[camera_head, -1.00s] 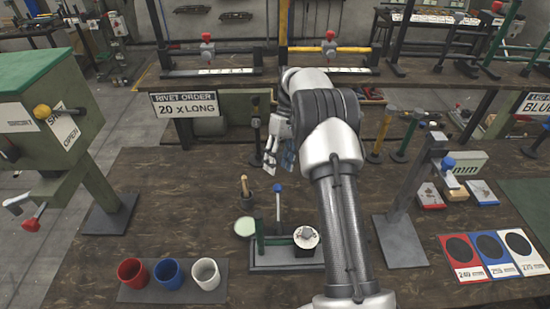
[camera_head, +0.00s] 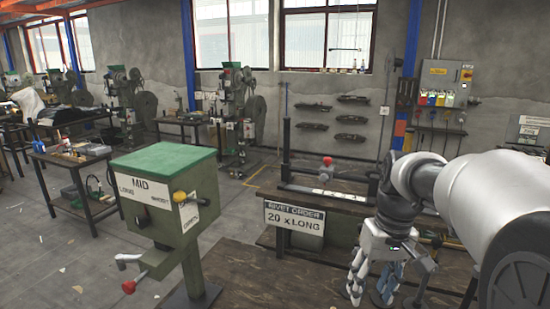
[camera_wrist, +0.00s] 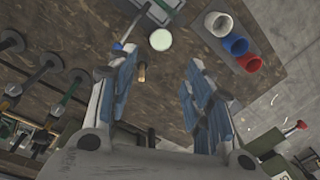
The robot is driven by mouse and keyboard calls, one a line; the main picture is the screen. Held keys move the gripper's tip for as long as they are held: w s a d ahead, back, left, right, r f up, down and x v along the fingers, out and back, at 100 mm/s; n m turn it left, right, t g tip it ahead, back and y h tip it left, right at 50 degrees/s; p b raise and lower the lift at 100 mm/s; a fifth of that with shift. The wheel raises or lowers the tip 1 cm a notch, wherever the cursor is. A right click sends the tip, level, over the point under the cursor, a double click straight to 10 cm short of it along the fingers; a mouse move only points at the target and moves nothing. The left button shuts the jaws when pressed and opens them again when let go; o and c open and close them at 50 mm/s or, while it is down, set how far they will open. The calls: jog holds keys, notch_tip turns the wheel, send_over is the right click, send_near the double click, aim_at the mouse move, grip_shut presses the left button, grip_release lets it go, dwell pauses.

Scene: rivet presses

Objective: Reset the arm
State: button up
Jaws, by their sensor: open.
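My gripper (camera_head: 370,288) hangs fingers-down at the lower right of the head view, above the workbench. In the wrist view my gripper (camera_wrist: 157,75) is open, its two blue-padded fingers well apart with nothing held between them. My arm reaches in from the right edge of the head view, bent at the elbow.
The green-topped machine (camera_head: 163,163) stands left of my gripper, its levers sticking out. A "20 x LONG" sign (camera_head: 294,218) hangs behind. Below in the wrist view are white (camera_wrist: 217,24), blue (camera_wrist: 235,45) and red (camera_wrist: 251,63) cups and a pale round dish (camera_wrist: 161,39).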

jog(key=s+a+t, duration=0.2)
jog(key=s, duration=0.8)
jog(key=s+a+m+t+h, duration=0.1)
jog(key=s+a+t, duration=0.1)
jog(key=s, duration=0.9)
jog(key=shift+a+f, duration=0.3)
jog(key=shift+a, duration=0.25)
